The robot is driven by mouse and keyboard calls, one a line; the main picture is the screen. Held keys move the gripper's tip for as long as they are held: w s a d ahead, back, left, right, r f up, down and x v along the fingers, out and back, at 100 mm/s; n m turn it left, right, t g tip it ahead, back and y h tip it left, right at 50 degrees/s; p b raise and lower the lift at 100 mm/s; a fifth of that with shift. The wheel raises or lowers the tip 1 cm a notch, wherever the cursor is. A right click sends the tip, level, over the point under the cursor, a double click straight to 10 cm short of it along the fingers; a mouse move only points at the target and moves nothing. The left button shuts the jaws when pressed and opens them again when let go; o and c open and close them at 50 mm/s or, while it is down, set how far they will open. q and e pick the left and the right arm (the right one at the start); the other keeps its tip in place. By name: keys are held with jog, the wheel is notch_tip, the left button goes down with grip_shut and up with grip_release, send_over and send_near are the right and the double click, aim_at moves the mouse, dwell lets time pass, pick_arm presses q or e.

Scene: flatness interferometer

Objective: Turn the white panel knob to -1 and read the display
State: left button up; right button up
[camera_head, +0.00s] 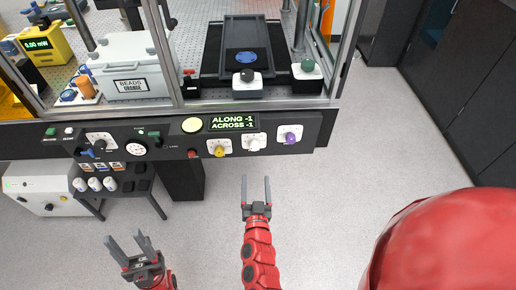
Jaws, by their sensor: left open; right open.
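The white panel knob (254,142) sits on the front panel between a yellow knob (219,150) and a purple knob (290,137). Its exact pointer position is too small to tell. The display (233,122) above the knobs reads "ALONG -1" and "ACROSS -1" in green letters. My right gripper (256,188) is open and empty, below the white knob and apart from it, with its fingers pointing toward the panel. My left gripper (129,246) is open and empty over the floor at lower left.
The front panel (318,130) also carries a round yellow button (192,125), a dial (137,149) and a black knob (99,142). A low cart (128,178) and a white box (38,193) stand at left. A white bin labelled BEADS (131,72) is behind the glass. Floor at right is clear.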

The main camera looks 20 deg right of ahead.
aim_at(254, 148)
jog(key=p+x, duration=0.2)
jog(key=x, duration=1.1)
jog(key=shift+w+d, duration=0.15)
jog(key=shift+w, duration=0.15)
grip_shut()
